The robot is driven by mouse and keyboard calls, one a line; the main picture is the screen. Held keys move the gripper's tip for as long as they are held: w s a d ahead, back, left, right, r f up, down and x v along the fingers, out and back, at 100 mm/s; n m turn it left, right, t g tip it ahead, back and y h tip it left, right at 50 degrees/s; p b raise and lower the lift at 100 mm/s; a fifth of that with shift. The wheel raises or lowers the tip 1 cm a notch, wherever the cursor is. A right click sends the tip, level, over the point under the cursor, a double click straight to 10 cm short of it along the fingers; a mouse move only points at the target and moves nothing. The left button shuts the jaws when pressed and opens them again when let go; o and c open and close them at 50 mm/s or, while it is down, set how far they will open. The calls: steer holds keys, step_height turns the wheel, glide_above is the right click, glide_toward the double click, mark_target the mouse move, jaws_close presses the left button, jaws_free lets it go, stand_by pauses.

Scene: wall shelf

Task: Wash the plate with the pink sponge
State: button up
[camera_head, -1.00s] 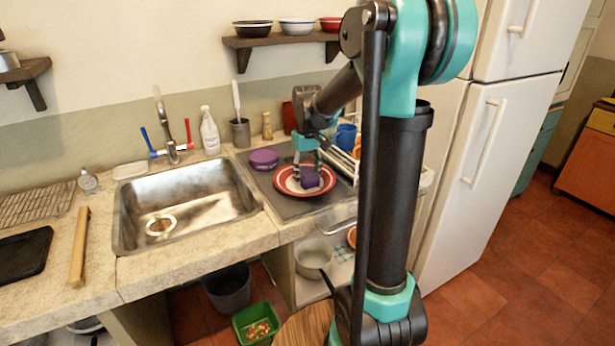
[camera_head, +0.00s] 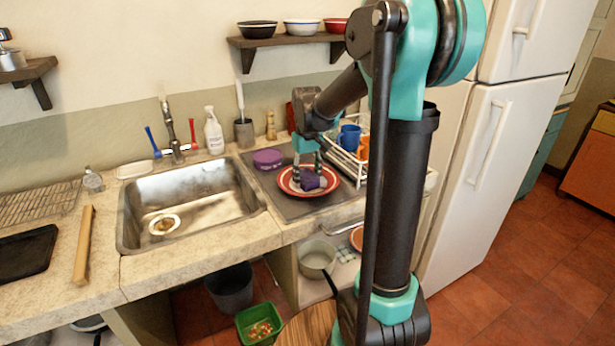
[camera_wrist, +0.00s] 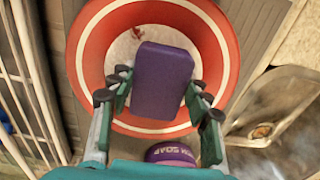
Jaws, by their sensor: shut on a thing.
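The plate (camera_head: 338,187) is red with a white ring and lies on the grey drainboard right of the sink. It also shows in the wrist view (camera_wrist: 90,60), with small dark reddish marks near its middle. A purple block-shaped sponge (camera_head: 309,182) is over the plate; no pink sponge shows. My gripper (camera_head: 308,168) is over the plate with its fingers on either side of the sponge. In the wrist view my gripper (camera_wrist: 158,95) is shut on the sponge (camera_wrist: 163,75). Whether the sponge touches the plate I cannot tell. A purple round soap container (camera_head: 267,159) stands behind the plate, left.
The metal sink (camera_head: 190,205) is left of the plate, with a faucet (camera_head: 171,135) behind it. A white dish rack (camera_head: 350,168) with blue and orange cups stands close on the right. A white bottle (camera_head: 213,132) and a utensil holder (camera_head: 244,133) are along the wall.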

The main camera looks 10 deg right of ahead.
steer(key=shift+s+d, duration=0.2)
steer(key=shift+d, duration=0.2)
steer(key=shift+w+d, duration=0.2)
steer(key=shift+w, duration=0.25)
steer(key=shift+w+a, duration=0.25)
steer(key=shift+a, duration=0.15)
steer(key=shift+s+a, duration=0.2)
steer(key=shift+s, duration=0.3)
steer(key=shift+s+d, duration=0.15)
steer(key=shift+s, duration=0.05)
steer(key=shift+d, duration=0.25)
steer(key=shift+w+d, duration=0.2)
